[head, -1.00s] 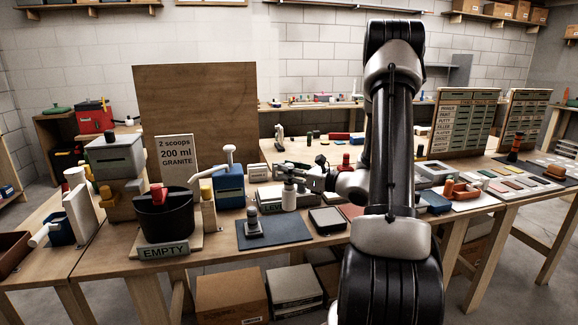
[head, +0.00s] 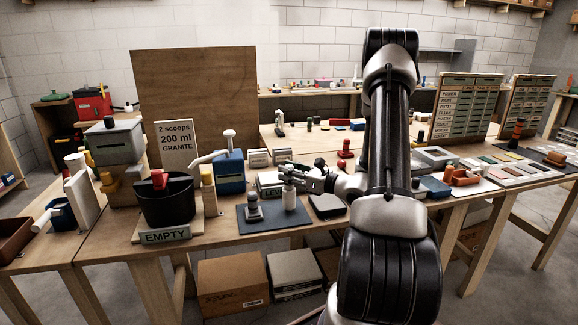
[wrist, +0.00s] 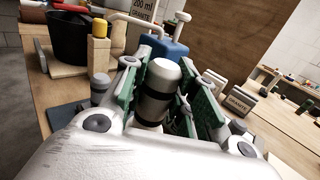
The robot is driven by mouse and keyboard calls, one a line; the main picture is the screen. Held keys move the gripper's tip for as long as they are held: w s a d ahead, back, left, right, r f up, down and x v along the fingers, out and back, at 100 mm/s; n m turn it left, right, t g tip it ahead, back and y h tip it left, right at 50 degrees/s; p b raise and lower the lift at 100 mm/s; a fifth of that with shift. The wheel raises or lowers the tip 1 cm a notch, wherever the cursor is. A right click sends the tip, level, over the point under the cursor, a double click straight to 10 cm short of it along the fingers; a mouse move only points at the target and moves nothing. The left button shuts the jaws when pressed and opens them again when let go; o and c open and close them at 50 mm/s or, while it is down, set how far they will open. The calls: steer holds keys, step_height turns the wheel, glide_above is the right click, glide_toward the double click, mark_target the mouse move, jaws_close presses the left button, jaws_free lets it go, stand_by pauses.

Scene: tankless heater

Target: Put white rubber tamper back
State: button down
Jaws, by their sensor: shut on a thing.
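The white rubber tamper (head: 289,196) has a pale rounded top and a dark band. In the wrist view, the tamper (wrist: 164,73) stands between the green-padded fingers of my gripper (wrist: 160,88). My gripper (head: 303,180) is shut on it and holds it about upright. In the head view the tamper's lower end appears over the right part of the dark mat (head: 268,224). I cannot tell whether it touches the mat. A grey tamper (head: 254,211) with a dark knob stands on the mat's left part. The held tamper's base is hidden in the wrist view.
A black bucket (head: 167,204) behind an EMPTY sign (head: 166,236) stands left of the mat. A blue container (head: 230,174) with a white spout is behind it. A wooden board rises at the back.

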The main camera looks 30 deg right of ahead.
steer(key=shift+f, duration=0.8)
stand_by(0.4)
steer(key=c, duration=1.1)
jaws_free()
steer(key=shift+o, duration=0.2)
steer(key=v, duration=1.2)
